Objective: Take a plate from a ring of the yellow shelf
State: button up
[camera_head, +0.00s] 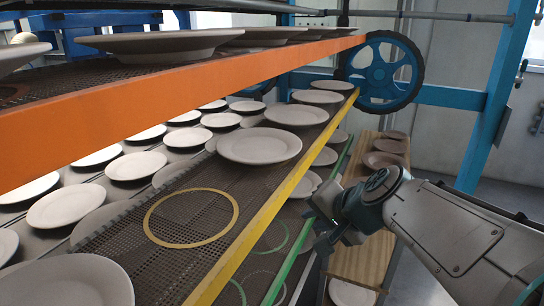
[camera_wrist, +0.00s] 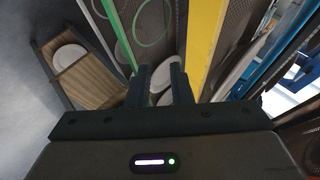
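The yellow shelf (camera_head: 275,205) is a dark mesh deck with a yellow front rail, which also shows in the wrist view (camera_wrist: 204,40). An empty yellow ring (camera_head: 152,218) lies on its mesh. A pale round plate (camera_head: 260,146) lies flat behind the ring, with smaller-looking plates (camera_head: 296,115) farther along. Another plate (camera_head: 70,283) is at the lower left, cut by the picture edge. My gripper (camera_head: 322,228) is in front of the rail, to the right of the ring. In the wrist view its fingers (camera_wrist: 162,80) are apart, with nothing visibly held.
An orange-railed shelf (camera_head: 190,85) with plates hangs above the yellow one. A green-railed shelf (camera_head: 312,215) with green rings lies below. A blue wheel (camera_head: 381,72) and blue post (camera_head: 490,105) stand at the back right. A wooden board (camera_head: 362,258) with plates is behind my arm.

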aim_at(279, 161)
jog(key=w+a+r+m+t+y+b, duration=0.2)
jog(key=w+r+m+t, duration=0.2)
jog(key=w+r+m, duration=0.3)
jog(key=shift+n, duration=0.6)
jog(key=x, duration=0.9)
jog(key=shift+w+d+r, duration=0.1)
jog(key=shift+w, duration=0.4)
jog(key=shift+x, duration=2.7)
jog(key=shift+s, duration=0.15)
grip_shut()
